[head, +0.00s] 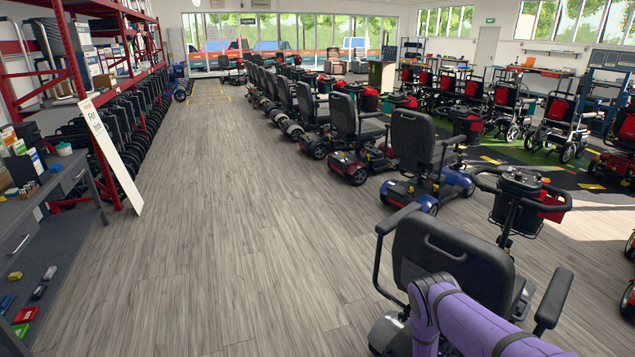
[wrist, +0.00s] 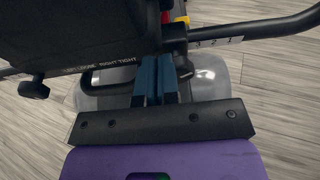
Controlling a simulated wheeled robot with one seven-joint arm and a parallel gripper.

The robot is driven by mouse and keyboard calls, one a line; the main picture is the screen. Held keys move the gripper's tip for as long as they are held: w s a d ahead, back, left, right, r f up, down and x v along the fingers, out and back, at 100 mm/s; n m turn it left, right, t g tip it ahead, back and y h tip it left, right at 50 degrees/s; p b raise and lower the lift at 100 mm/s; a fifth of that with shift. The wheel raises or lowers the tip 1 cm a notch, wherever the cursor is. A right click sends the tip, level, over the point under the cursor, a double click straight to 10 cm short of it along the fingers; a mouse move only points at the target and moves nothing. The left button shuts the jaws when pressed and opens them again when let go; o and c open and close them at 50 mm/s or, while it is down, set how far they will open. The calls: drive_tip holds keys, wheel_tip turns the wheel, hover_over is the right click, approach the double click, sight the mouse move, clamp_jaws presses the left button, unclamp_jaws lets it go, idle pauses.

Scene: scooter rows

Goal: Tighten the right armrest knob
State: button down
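A black mobility scooter seat (head: 450,250) stands in front of me, seen from behind, with its right armrest (head: 553,298) at the right. In the wrist view a black armrest tube with number marks (wrist: 245,33) runs out to the right from under the seat. A small dark knob (wrist: 184,69), probably the right armrest knob, sits at the tube's inner end, just right of my fingertips. My gripper (wrist: 158,62) has its two blue fingers together, with only a thin line between them. I cannot tell whether they touch the knob. In the head view my purple arm hides the gripper.
Another black knob (wrist: 34,87) sticks out at the left under the seat. Rows of scooters (head: 345,130) fill the right side. A workbench (head: 45,220) and red rack (head: 75,60) line the left. The middle floor is clear.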

drive_tip(key=shift+w+d+r, duration=0.25)
drive_tip(key=shift+w+d, duration=0.05)
drive_tip(key=shift+d, duration=0.1)
drive_tip(key=shift+s+d+r, duration=0.1)
drive_tip(key=shift+s+d, duration=0.2)
drive_tip(key=shift+d, duration=0.05)
idle(0.3)
drive_tip(key=shift+s+d+f, duration=0.15)
drive_tip(key=shift+s+d, duration=0.2)
drive_tip(key=shift+s, duration=0.2)
drive_tip(key=shift+s+d+f, duration=0.1)
drive_tip(key=shift+s+d, duration=0.2)
drive_tip(key=shift+s, duration=0.2)
drive_tip(key=shift+s+d+f, duration=0.1)
drive_tip(key=shift+s, duration=0.05)
drive_tip(key=shift+r, duration=0.2)
drive_tip(key=s+a, duration=0.3)
drive_tip(key=a, duration=0.2)
drive_tip(key=shift+s+r, duration=0.2)
drive_tip(key=shift+s, duration=0.1)
idle(0.3)
